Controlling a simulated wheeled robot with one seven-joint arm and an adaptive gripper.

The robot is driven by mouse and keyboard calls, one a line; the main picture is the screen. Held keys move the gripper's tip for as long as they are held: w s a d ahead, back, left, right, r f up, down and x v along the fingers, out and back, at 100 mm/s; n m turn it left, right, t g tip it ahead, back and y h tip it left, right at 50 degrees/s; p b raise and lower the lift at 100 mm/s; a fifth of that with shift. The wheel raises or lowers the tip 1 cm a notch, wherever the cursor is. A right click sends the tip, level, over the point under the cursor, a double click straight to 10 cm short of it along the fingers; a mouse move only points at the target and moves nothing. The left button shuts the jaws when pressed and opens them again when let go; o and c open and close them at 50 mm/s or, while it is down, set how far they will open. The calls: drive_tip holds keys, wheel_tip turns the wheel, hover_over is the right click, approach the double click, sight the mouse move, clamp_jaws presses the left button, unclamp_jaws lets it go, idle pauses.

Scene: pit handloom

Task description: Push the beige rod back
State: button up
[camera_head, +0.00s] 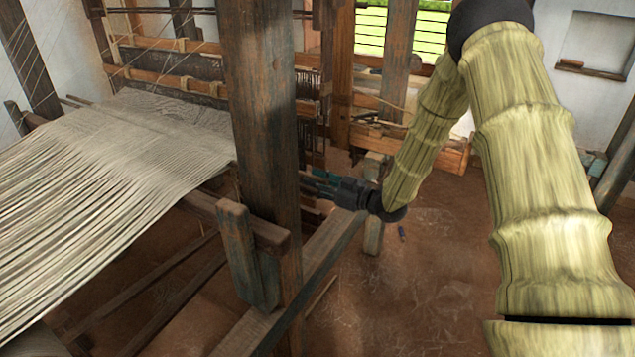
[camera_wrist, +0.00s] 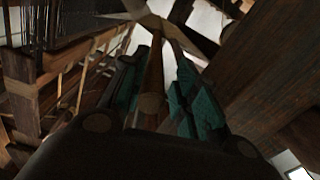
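My gripper (camera_head: 318,187) reaches left, partly behind the dark upright post in the head view. In the wrist view its teal finger pads stand apart, the left pad (camera_wrist: 124,88) and the right pad (camera_wrist: 196,105). A brownish rod (camera_wrist: 152,78) lies between them, one rounded end towards the camera. It may be the beige rod, but the shade is deep. I cannot tell whether the pads touch it. In the head view I cannot make this rod out near the fingers.
A thick wooden post (camera_head: 262,120) stands just left of the gripper. Pale warp threads (camera_head: 110,170) stretch across the loom at left. A low beam (camera_head: 318,262) runs below the gripper.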

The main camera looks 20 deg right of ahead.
drive_tip(key=shift+w+d+r, duration=0.1)
drive_tip(key=shift+w+d, duration=0.15)
drive_tip(key=shift+d, duration=0.05)
drive_tip(key=w+d+p, duration=0.2)
drive_tip(key=w+d, duration=0.1)
drive_tip(key=d, duration=0.1)
drive_tip(key=a+b+v, duration=0.1)
drive_tip(key=b+v, duration=0.3)
drive_tip(key=v, duration=0.7)
drive_tip(key=s+a+f+m+g+h, duration=0.1)
drive_tip(key=s+a+f+m+h, duration=0.1)
drive_tip(key=f, duration=0.6)
drive_tip(key=s+a+f+m+g+h, duration=0.2)
drive_tip(key=s+a+f, duration=0.3)
drive_tip(key=f, duration=0.4)
drive_tip(key=s+a+f+m+g+h, duration=0.2)
drive_tip(key=s+f, duration=0.4)
drive_tip(key=f, duration=0.3)
drive_tip(key=shift+a+m+h+p, duration=0.3)
drive_tip(key=shift+a+m+h, duration=0.25)
drive_tip(key=shift+a, duration=0.45)
drive_tip(key=shift+w, duration=0.1)
